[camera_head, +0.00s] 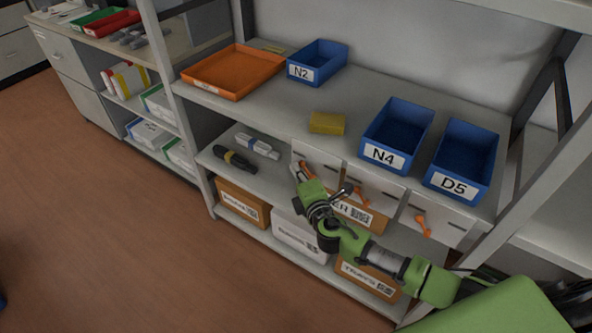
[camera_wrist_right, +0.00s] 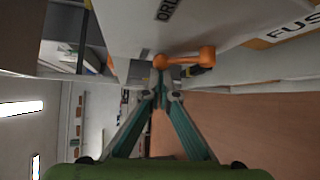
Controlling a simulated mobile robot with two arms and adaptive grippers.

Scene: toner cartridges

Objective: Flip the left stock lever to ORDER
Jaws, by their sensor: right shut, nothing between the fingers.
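The left stock lever (camera_head: 307,169) is a small orange lever on a pale panel under the shelf's front edge. In the right wrist view the orange lever (camera_wrist_right: 185,59) lies just beyond my fingertips, its arm reaching to the picture's right from a round end. Partly visible letters, seemingly "ORD", are printed on the panel near it. My right gripper (camera_wrist_right: 158,88) is shut and empty, its tips close to the lever; contact cannot be told. In the head view, my right arm partly hides the panel. My left gripper is not in view.
Two more orange levers, a middle one (camera_head: 361,197) and a right one (camera_head: 423,225), are on neighbouring panels. Above stand blue bins N4 (camera_head: 386,156) and D5 (camera_head: 456,186), and a yellow block (camera_head: 327,123). Boxes fill the lower shelf.

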